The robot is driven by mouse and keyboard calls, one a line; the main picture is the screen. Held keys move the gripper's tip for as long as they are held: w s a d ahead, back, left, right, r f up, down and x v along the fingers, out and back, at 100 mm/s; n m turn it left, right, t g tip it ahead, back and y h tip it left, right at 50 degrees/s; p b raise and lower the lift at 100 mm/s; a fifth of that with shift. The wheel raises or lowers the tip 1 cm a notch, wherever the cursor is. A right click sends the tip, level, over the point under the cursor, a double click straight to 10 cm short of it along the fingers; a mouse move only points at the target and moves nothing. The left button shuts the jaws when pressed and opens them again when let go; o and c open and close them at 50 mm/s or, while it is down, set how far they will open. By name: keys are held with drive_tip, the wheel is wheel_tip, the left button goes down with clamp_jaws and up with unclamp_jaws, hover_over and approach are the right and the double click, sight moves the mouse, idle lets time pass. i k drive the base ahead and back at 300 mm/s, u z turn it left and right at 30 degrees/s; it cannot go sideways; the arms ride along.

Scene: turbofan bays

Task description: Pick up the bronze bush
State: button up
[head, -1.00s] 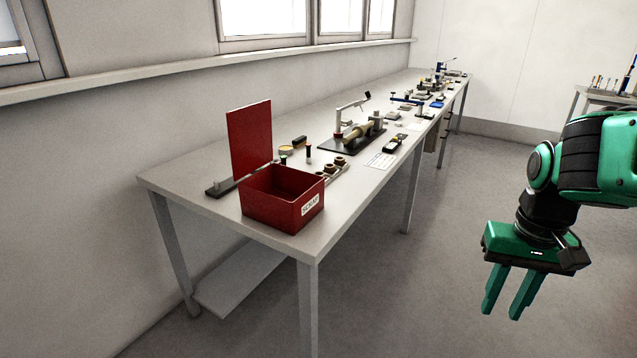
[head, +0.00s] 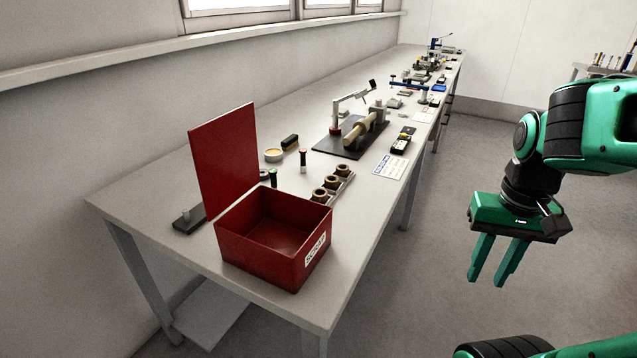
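Several small bronze-brown bushes stand in a row on a narrow grey rack (head: 346,188) on the bench, just behind the red box. The nearest bush (head: 319,197), the middle bush (head: 331,183) and the far bush (head: 343,169) look alike; I cannot tell which one the task names. My gripper (head: 488,281) hangs at the right, pointing down, beyond the bench's front edge and well apart from the bushes. Its two green fingers are apart with nothing between them.
An open red box (head: 276,241) with a raised lid stands at the bench's near end. The floor (head: 430,230) right of the bench is clear.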

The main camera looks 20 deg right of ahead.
sight(320, 197)
drive_tip(key=i, duration=0.1)
drive_tip(key=u, duration=0.05)
drive_tip(key=k, duration=1.25)
drive_tip(key=z, duration=0.55)
drive_tip(key=i, duration=1.55)
drive_tip(key=u, duration=0.3)
